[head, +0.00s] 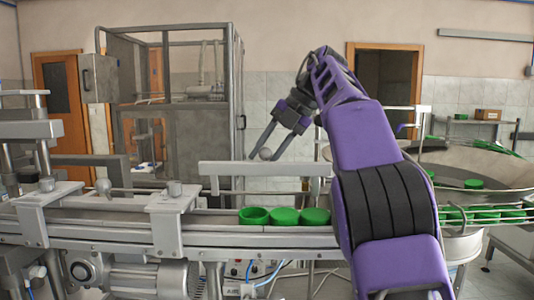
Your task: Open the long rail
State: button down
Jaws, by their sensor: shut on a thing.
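The long rail (232,169) is a grey metal bar above and behind the row of green caps on the conveyor. A round grey knob (265,154) shows at its top edge. My gripper (263,151) comes down from the upper right, with its two fingers on either side of the knob, shut on it. The rail stands clear above the caps, with a gap between. My purple arm hides the rail's right end and part of the conveyor.
Several green caps (284,216) sit on the conveyor (225,216). A second knob (103,186) and clamp blocks (168,200) stand to the left. A round feeder bowl (500,180) with caps is at the right, and a metal-framed cabinet (170,100) stands behind.

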dwell(0.3)
jog(key=c, duration=0.5)
grip_release()
jog(key=shift+w+r, duration=0.1)
jog(key=shift+d+r, duration=0.45)
jog(key=shift+r, duration=0.15)
jog(key=s+d+r, duration=0.1)
jog(key=s+d, duration=0.1)
jog(key=d, duration=1)
jog(key=shift+s+d, duration=0.25)
jog(key=shift+s, duration=0.15)
